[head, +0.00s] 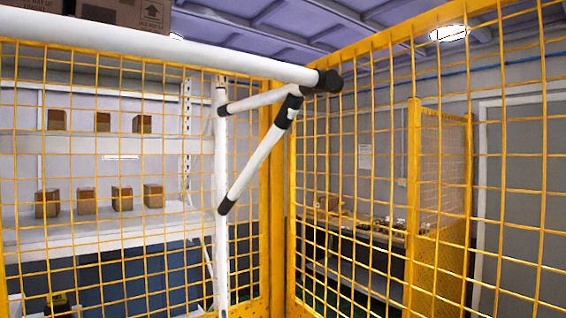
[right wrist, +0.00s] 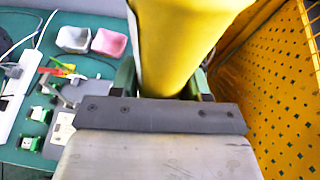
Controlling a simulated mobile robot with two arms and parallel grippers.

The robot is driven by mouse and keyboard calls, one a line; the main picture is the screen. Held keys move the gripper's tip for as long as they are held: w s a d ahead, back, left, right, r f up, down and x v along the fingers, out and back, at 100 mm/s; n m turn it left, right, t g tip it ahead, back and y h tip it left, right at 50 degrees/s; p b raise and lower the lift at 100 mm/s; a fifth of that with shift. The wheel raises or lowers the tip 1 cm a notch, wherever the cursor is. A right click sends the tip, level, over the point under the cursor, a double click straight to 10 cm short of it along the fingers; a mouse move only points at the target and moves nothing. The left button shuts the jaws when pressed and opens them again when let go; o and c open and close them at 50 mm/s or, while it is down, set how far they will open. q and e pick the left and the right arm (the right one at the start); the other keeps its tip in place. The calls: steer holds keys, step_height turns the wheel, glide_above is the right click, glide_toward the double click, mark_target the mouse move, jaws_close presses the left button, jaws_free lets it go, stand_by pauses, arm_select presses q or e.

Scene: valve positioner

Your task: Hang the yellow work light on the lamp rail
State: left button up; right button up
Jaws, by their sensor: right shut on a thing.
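The yellow work light (right wrist: 180,45) fills the upper middle of the right wrist view, as a broad yellow body. My right gripper (right wrist: 163,88) is shut on it, with green finger parts showing on both sides. The far end of the light is cut off by the frame. In the head view, a thick white rail (head: 150,45) with a black end cap runs across the upper left on a white post with braces; I take it to be the lamp rail. Neither gripper nor the light shows in the head view. My left gripper is in no view.
Yellow mesh fencing (head: 350,150) meets in a corner behind the rail. Shelves (head: 110,145) with several small boxes stand beyond it. In the right wrist view, a green bench top (right wrist: 90,70) holds bowls, tools and a power strip; a yellow perforated panel (right wrist: 270,90) stands close at right.

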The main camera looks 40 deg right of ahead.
steer(key=shift+n+y, duration=0.8)
steer(key=r+p, duration=0.1)
steer(key=r, duration=0.4)
steer(key=r+p, duration=0.1)
steer(key=r, duration=0.4)
steer(key=r+p, duration=0.1)
steer(key=r, duration=0.4)
steer(key=shift+a+r, duration=0.25)
steer(key=shift+r, duration=0.05)
steer(key=s+r+n+g+y+p, duration=0.15)
steer(key=s+r+p, duration=0.25)
steer(key=s+r, duration=0.5)
steer(key=s+r+n+y+p, duration=0.1)
steer(key=s+r+y+p, duration=0.2)
steer(key=r, duration=1)
steer(key=w+f+h+p, duration=0.1)
steer(key=w+f, duration=0.1)
steer(key=w, duration=1)
steer(key=shift+w+f, duration=0.15)
steer(key=shift+w, duration=0.15)
steer(key=shift+d, duration=0.1)
steer(key=o, duration=1.1)
